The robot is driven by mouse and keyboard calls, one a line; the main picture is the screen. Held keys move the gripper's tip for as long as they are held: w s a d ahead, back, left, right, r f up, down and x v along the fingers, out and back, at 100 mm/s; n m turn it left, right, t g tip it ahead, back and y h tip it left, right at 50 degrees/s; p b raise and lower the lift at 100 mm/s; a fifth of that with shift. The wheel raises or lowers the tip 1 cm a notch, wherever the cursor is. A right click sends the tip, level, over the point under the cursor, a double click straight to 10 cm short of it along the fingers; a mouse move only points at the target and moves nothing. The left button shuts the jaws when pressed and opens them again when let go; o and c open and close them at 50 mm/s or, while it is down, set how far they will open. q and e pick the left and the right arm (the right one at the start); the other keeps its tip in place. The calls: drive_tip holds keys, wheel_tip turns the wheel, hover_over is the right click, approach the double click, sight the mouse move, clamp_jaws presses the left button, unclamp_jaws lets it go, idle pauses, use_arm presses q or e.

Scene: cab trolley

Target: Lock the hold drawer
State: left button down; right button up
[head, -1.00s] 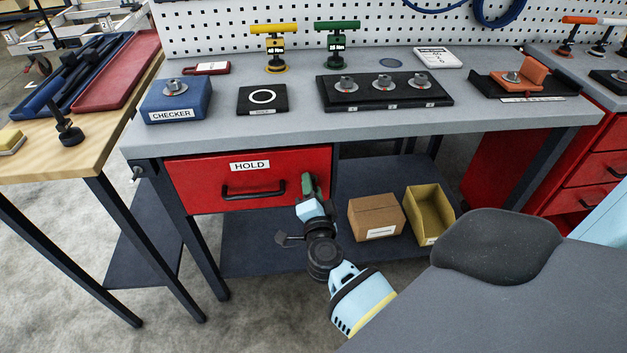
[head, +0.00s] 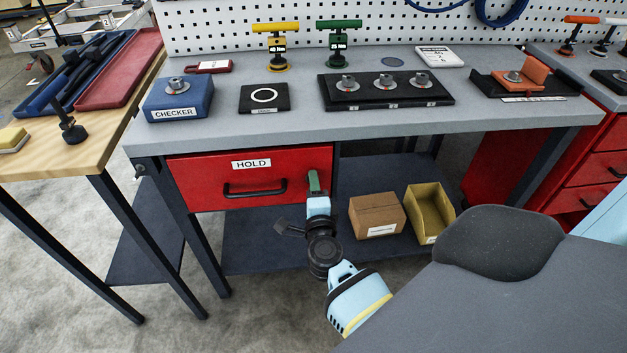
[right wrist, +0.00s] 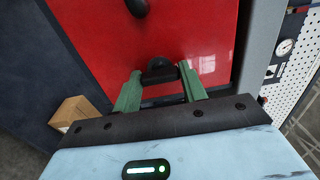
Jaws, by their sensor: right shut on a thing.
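The red hold drawer (head: 212,168), labelled HOLD, sits under the left part of the grey bench. It looks shut, with a dark bar handle (head: 255,189) on its front. My right gripper (head: 314,181) is at the right end of the drawer front. In the right wrist view its green fingers (right wrist: 160,74) are shut on a small dark lock knob (right wrist: 160,66) on the red face. In the head view the gripper hides the knob. The knob's exact turn is hard to tell. My left gripper is in neither view.
A cardboard box (head: 377,215) and a yellow bin (head: 431,214) stand on the lower shelf right of my right gripper. The bench top (head: 300,117) overhangs the drawer. A bench leg (head: 187,230) stands left of it. A blue CHECKER block (head: 178,100) sits above.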

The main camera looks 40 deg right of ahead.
drive_tip(key=o, duration=1)
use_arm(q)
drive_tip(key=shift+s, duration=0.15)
use_arm(e)
drive_tip(key=shift+s+a, duration=0.1)
